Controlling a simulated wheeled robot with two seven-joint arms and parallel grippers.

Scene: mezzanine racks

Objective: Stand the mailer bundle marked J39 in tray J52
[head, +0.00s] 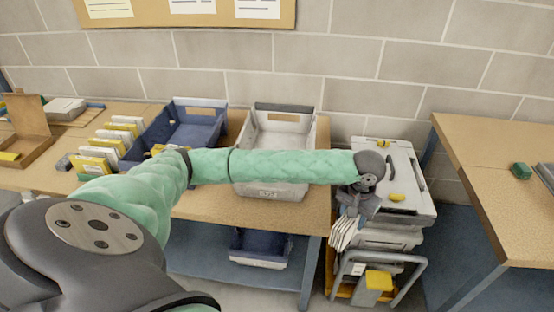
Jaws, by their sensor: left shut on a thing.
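My left arm reaches across the picture from the left, and my left gripper (357,212) is just right of the table, pointing down. It is shut on a pale bundle of thin mailers (344,235), which hangs tilted below it. I cannot read a mark on the bundle. A white-grey tray (268,189) stands on the table left of the gripper, with a label on its front too small to read surely. My forearm hides part of the tray. A blue tray (185,127) stands left of it. My right gripper is out of view.
A grey case with yellow latches (398,206) stands on a cart (378,268) right of the table (240,208), close to the bundle. Several yellow and white packets (115,138) stand at the left. Another wooden table (500,150) is at the right.

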